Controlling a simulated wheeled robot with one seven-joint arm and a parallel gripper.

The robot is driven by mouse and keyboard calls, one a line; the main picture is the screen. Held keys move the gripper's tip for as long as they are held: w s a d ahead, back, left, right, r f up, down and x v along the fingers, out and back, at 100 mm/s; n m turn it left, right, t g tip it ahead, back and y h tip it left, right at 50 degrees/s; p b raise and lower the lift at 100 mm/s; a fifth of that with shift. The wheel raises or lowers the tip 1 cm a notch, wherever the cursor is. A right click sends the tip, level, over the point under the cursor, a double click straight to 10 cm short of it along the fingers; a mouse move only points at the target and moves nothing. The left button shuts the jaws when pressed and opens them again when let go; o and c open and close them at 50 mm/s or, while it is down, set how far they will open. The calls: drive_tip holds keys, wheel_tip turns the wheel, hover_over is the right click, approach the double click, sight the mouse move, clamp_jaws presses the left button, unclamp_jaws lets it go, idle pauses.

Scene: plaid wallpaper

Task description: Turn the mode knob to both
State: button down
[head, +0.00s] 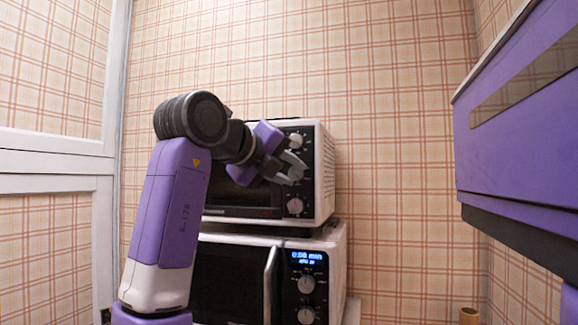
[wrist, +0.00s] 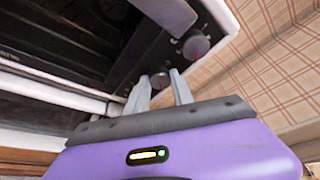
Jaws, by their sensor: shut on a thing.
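A white toaster oven (head: 322,165) with a black control panel stands on top of a microwave. An upper knob (head: 296,140) and a lower knob (head: 295,206) show on its panel in the head view. My gripper (head: 293,170) is at the panel between these two. In the wrist view, my gripper (wrist: 161,88) has its fingers on either side of a knob (wrist: 160,80), shut on it. Another knob (wrist: 195,46) shows clear of the fingers there. The panel lettering is too small to read, so I cannot tell which knob is marked mode.
The microwave (head: 341,270) below has a lit blue display, two knobs and a vertical door handle (head: 270,283). Plaid wall lies behind, with open space right of the ovens. A small tan cylinder (head: 469,316) shows at the bottom right.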

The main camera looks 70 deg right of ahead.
drive_tip(key=m, duration=0.1)
drive_tip(key=m+t+y+p, duration=0.1)
drive_tip(key=m, duration=0.1)
drive_tip(key=shift+s+r+t, duration=0.15)
drive_tip(key=shift+t, duration=0.15)
drive_tip(key=shift+s+m+t+p, duration=0.1)
drive_tip(key=shift+m+t+p, duration=0.4)
drive_tip(key=shift+m+t, duration=0.5)
drive_tip(key=shift+m, duration=0.4)
drive_tip(key=c, duration=1.1)
unclamp_jaws()
drive_tip(key=v, duration=0.7)
drive_tip(key=shift+a+r, duration=0.2)
drive_tip(key=shift+a, duration=0.1)
